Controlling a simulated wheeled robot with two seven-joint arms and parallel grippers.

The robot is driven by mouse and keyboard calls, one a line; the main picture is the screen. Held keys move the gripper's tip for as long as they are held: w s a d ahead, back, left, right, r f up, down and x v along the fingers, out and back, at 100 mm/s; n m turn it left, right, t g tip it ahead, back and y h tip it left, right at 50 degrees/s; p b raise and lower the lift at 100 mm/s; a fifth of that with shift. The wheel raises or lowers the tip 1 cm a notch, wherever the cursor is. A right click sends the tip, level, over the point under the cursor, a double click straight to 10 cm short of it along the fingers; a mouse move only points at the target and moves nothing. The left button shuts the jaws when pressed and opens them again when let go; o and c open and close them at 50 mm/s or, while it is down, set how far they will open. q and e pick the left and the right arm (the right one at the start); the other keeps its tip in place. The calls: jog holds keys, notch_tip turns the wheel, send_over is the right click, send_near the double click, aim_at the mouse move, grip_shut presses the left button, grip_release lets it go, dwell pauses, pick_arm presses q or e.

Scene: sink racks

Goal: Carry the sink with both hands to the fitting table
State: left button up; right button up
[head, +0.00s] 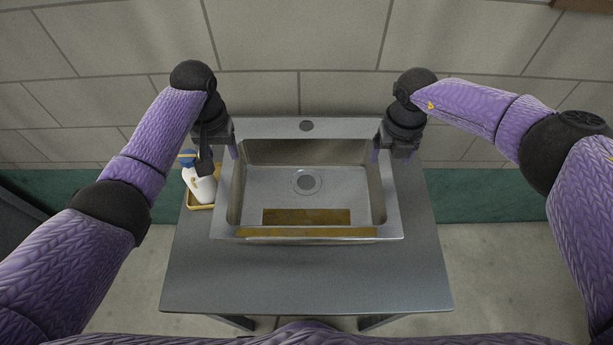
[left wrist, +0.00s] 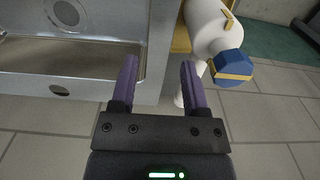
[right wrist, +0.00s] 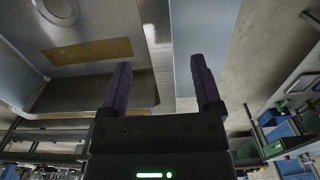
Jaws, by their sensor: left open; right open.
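The steel sink (head: 306,233) sits on a grey table (head: 306,277), its drain hole and a brown strip visible inside the basin. My left gripper (head: 221,156) is open at the sink's left rim. In the left wrist view its purple fingers (left wrist: 160,62) are apart, with the sink's side edge (left wrist: 160,40) between them. My right gripper (head: 391,156) is open at the right rim. In the right wrist view its fingers (right wrist: 160,66) are also apart, with the rim (right wrist: 157,35) between them. I cannot tell whether either gripper touches the sink.
A white bottle (head: 203,186) with a blue and yellow cap stands in a yellow tray (head: 199,206) close beside the sink's left side. A tiled wall (head: 270,95) is behind the table. The table's front is bare. Blue bins (right wrist: 280,132) show in the right wrist view.

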aim_at(227, 168)
pick_arm(q)
notch_tip(227, 168, down, 6)
jog(key=shift+r, duration=0.15)
pick_arm(e)
notch_tip(227, 168, down, 6)
jog(key=shift+r, duration=0.1)
pick_arm(q)
jog(key=shift+f, duration=0.65)
pick_arm(e)
jog(key=shift+f, duration=0.6)
pick_arm(q)
jog(key=c, duration=0.7)
pick_arm(e)
jog(key=c, duration=0.7)
pick_arm(q)
grip_shut()
pick_arm(e)
jog(key=shift+c, duration=0.9)
grip_shut()
